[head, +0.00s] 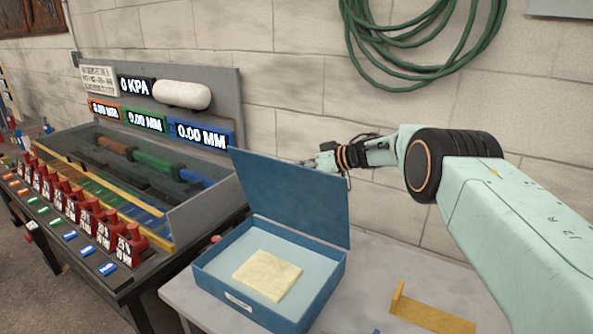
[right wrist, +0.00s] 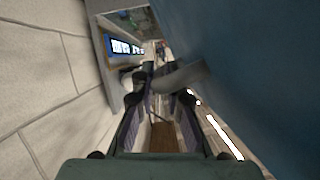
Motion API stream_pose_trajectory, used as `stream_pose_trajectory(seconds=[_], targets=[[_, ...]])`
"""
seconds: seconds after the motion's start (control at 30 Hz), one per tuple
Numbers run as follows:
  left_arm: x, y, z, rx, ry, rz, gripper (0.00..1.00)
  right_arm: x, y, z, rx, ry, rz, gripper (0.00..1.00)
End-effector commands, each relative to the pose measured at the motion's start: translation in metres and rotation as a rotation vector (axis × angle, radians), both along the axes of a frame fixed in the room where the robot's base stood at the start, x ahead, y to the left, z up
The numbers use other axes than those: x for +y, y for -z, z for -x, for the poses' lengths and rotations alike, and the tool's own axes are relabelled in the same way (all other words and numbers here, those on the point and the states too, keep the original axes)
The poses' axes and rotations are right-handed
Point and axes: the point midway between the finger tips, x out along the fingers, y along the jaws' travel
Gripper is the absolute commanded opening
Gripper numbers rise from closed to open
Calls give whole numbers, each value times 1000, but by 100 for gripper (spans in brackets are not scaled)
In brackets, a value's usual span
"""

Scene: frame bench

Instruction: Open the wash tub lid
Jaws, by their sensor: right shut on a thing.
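The wash tub (head: 215,283) is a blue open box on the grey table, with a pale cloth or sponge (head: 267,275) lying inside. Its blue lid (head: 290,195) stands raised, roughly upright at the tub's back edge. My right gripper (head: 314,163) is behind the lid near its upper edge, partly hidden by it. In the right wrist view my right gripper (right wrist: 162,95) is shut on a grey curved piece (right wrist: 182,76), probably the lid's handle, beside the blue lid (right wrist: 265,70). My left gripper is not in view.
A yellow bracket (head: 430,314) lies on the table (head: 375,265) to the right. A block wall with a coiled green hose (head: 420,75) is behind.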

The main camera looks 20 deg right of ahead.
Motion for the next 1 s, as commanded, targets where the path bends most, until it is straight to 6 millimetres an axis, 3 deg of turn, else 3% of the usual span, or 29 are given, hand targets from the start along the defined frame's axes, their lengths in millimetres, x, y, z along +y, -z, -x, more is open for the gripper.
stream_pose_trajectory(seconds=[0.73, 0.77, 0.8, 0.87, 1.0], targets=[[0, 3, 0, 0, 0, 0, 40, 1, 3, 1, 28, 0, -27, 0], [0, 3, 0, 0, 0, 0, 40, 1, 3, 2, 28, 0, -27, 14], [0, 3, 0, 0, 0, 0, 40, 0, 3, 1, 28, 0, -27, 18], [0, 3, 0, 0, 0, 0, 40, 0, 3, 1, 28, 0, -27, 22], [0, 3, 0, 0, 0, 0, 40, 0, 3, 1, 28, 0, -27, 22]])
